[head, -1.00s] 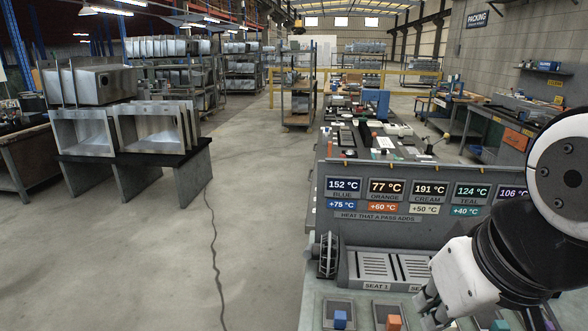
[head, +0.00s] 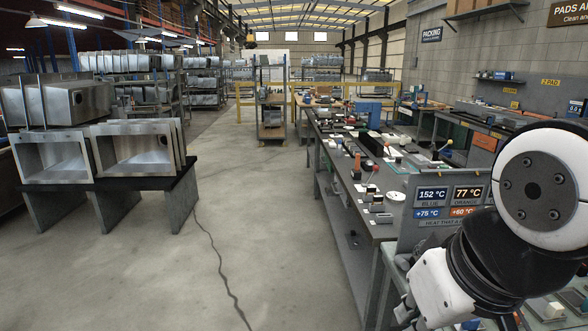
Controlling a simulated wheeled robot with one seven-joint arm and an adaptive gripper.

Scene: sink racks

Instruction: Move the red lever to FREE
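No lever marked FREE can be made out. A small red-topped piece (head: 357,165) stands on the long bench (head: 345,215); it is too small to tell whether it is the red lever. My gripper (head: 404,317) is at the bottom right, in front of the panel with temperature displays (head: 425,225). Its fingers are small and partly cut off by the frame, so its opening is unclear. No held object shows. My arm hides much of the panel.
Steel sinks (head: 50,158) stand on a dark-topped stand (head: 110,188) at the left. Open floor (head: 255,200) lies between it and the long bench. A wheeled rack (head: 270,100) and a yellow railing (head: 237,105) stand beyond.

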